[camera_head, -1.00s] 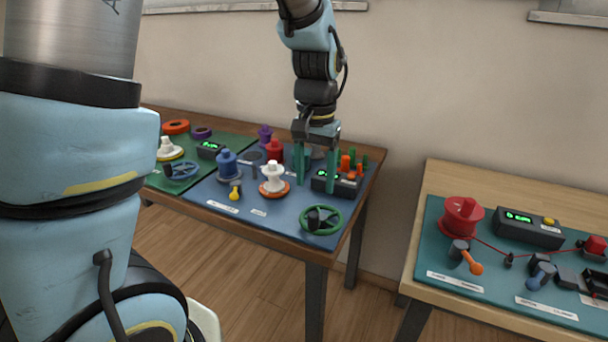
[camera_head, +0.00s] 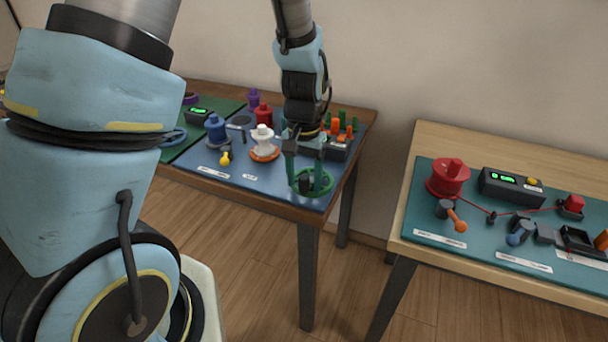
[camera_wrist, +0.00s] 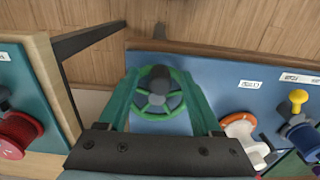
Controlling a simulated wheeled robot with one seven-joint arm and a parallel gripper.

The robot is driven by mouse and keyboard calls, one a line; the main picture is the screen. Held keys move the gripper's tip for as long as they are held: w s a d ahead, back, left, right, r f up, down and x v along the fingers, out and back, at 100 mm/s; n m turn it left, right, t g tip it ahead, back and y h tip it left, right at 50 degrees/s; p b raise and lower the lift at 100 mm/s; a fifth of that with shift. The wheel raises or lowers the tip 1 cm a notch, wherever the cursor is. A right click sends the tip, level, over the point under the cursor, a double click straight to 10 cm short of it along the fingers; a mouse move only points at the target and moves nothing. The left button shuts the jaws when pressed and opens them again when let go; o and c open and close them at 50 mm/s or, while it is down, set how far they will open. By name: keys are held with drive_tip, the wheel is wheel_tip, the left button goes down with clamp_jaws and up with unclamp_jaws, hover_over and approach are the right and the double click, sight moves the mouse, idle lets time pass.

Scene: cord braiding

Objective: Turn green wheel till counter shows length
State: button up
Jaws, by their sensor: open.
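The green wheel (camera_head: 313,182) lies flat at the front right of the blue mat, with a dark hub. In the wrist view the green wheel (camera_wrist: 160,113) and its dark knob show between my fingers. My gripper (camera_head: 304,180) is open, its green fingers pointing down, one on each side of the wheel's middle. I cannot tell whether the fingers touch the wheel. The dark counter box (camera_head: 337,151) stands behind the wheel, and my gripper hides most of it, so its reading cannot be seen.
A white spool on an orange base (camera_head: 263,145), a blue spool (camera_head: 216,132) and a yellow-knobbed crank (camera_head: 225,158) stand to the left. Orange and green pegs (camera_head: 338,125) stand behind. A second table (camera_head: 400,225) is at the right, across a gap.

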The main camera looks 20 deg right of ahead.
drive_tip(key=shift+c, duration=0.3)
clamp_jaws()
idle(0.6)
